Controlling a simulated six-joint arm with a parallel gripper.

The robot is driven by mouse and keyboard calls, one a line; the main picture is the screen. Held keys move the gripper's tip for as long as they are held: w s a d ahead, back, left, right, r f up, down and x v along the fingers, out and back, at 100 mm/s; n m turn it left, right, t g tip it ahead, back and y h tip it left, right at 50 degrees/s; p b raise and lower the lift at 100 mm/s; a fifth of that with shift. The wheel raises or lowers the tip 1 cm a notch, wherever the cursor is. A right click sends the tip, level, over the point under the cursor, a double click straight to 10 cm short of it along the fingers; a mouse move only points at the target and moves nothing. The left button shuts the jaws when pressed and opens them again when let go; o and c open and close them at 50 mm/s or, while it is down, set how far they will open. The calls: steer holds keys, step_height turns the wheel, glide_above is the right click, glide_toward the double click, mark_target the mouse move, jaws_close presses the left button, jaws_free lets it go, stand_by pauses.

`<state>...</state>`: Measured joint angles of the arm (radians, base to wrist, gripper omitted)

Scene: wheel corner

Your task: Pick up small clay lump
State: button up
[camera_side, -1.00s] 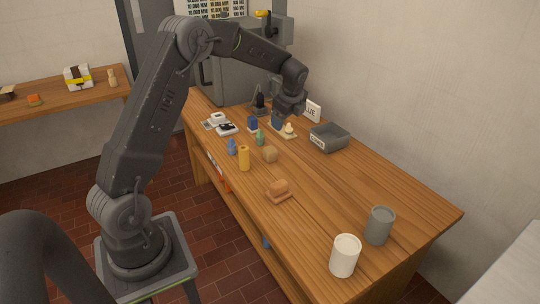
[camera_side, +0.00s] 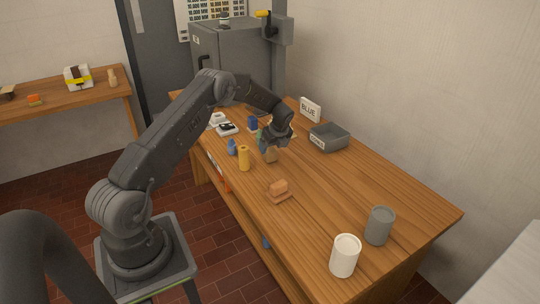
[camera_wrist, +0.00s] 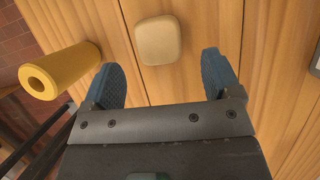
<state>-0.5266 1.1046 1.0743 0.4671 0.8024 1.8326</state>
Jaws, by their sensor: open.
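A small tan clay lump (camera_wrist: 158,40), a rounded block, lies on the wooden bench just beyond my fingertips in the wrist view. In the side view the clay lump (camera_side: 271,156) is partly hidden under my gripper (camera_side: 267,147). My gripper is open and empty, and in the wrist view its two blue-grey pads (camera_wrist: 161,72) stand wide apart. The lump sits roughly midway between the pads from side to side. A larger orange-brown lump (camera_side: 279,186) rests on a small board nearer the front.
A yellow hollow cylinder (camera_side: 244,158) stands just left of the lump; it also shows in the wrist view (camera_wrist: 60,72). A small blue item (camera_side: 231,147) is behind it. White (camera_side: 345,256) and grey (camera_side: 379,226) canisters stand at the front.

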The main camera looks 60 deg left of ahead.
mark_target(270, 151)
steer(key=shift+a+x, duration=0.15)
steer(key=shift+x, duration=1.15)
steer(key=shift+a+x, duration=0.15)
steer(key=shift+x, duration=1.15)
steer(key=shift+r, duration=0.15)
steer(key=c, duration=1.1)
